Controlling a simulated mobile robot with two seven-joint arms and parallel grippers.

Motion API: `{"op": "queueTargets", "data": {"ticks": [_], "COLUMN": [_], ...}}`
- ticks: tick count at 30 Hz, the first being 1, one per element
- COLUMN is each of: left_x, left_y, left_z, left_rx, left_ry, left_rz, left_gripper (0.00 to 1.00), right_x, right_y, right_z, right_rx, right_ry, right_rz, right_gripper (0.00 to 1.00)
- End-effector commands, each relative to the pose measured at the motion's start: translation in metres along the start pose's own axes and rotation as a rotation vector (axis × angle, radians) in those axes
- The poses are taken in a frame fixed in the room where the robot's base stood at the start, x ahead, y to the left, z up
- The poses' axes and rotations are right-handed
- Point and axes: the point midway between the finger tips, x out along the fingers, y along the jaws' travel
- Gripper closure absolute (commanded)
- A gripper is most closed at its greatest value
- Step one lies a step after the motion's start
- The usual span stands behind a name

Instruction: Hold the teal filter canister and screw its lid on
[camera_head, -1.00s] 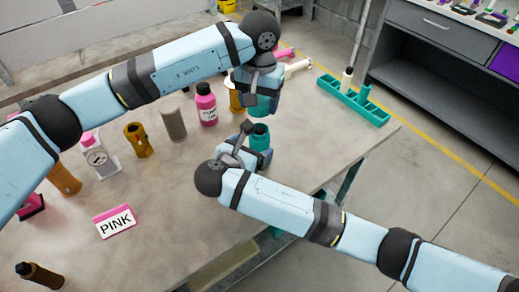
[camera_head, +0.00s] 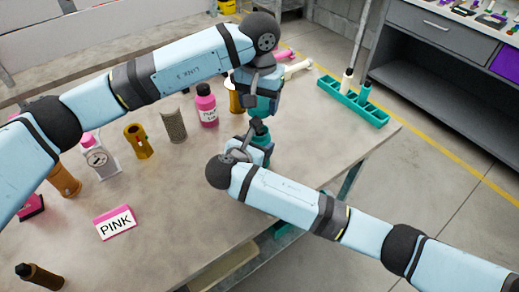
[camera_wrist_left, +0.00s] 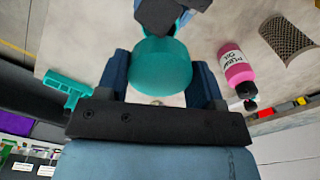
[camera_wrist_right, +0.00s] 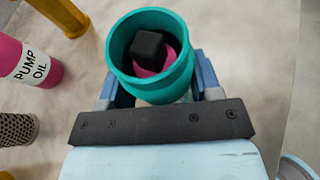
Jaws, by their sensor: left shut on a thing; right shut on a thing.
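The teal lid (camera_head: 262,104) is in my left gripper (camera_head: 260,94), which is shut on it. In the left wrist view the lid (camera_wrist_left: 162,68) is a smooth, solid teal round piece between the fingers. My right gripper (camera_head: 254,140) is shut on the teal canister (camera_head: 264,143), just below the left gripper in the head view. In the right wrist view the canister (camera_wrist_right: 180,80) has its open mouth toward the camera. A pink part with a black block (camera_wrist_right: 148,48) sits inside it. Lid and canister look apart. I cannot tell whether the canister touches the table.
A pink pump oil bottle (camera_head: 206,105) stands left of the grippers beside a mesh cylinder (camera_head: 174,125). A teal rack (camera_head: 352,100) lies at the table's right end.

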Motion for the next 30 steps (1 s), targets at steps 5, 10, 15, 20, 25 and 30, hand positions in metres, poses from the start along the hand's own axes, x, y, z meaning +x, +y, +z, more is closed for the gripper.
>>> {"op": "queueTargets", "data": {"ticks": [5, 10, 15, 20, 25, 30], "left_x": [0.014, 0.039, 0.051, 0.05, 0.05, 0.052], "left_y": [0.0, 0.0, 0.001, 0.001, 0.001, 0.001], "left_z": [0.0, 0.0, 0.0, 0.0, 0.0, 0.0], "left_rx": [0.0, 0.0, 0.001, 0.0, 0.0, 0.0], "left_ry": [-0.001, -0.001, 0.0, 0.0, 0.0, 0.0], "left_rz": [-0.001, -0.003, -0.002, -0.001, -0.001, -0.001], "left_gripper": [0.61, 0.61, 0.61, 0.61, 0.61, 0.61], "right_x": [0.0, 0.0, 0.0, 0.0, 0.0, 0.0], "right_y": [0.0, 0.0, 0.0, 0.0, 0.0, 0.0], "right_z": [0.0, 0.0, 0.0, 0.0, 0.0, 0.0], "right_rx": [0.0, 0.0, 0.0, 0.0, 0.0, 0.0], "right_ry": [0.0, 0.0, 0.0, 0.0, 0.0, 0.0], "right_rz": [0.0, 0.0, 0.0, 0.0, 0.0, 0.0], "right_gripper": [0.84, 0.84, 0.84, 0.84, 0.84, 0.84]}}
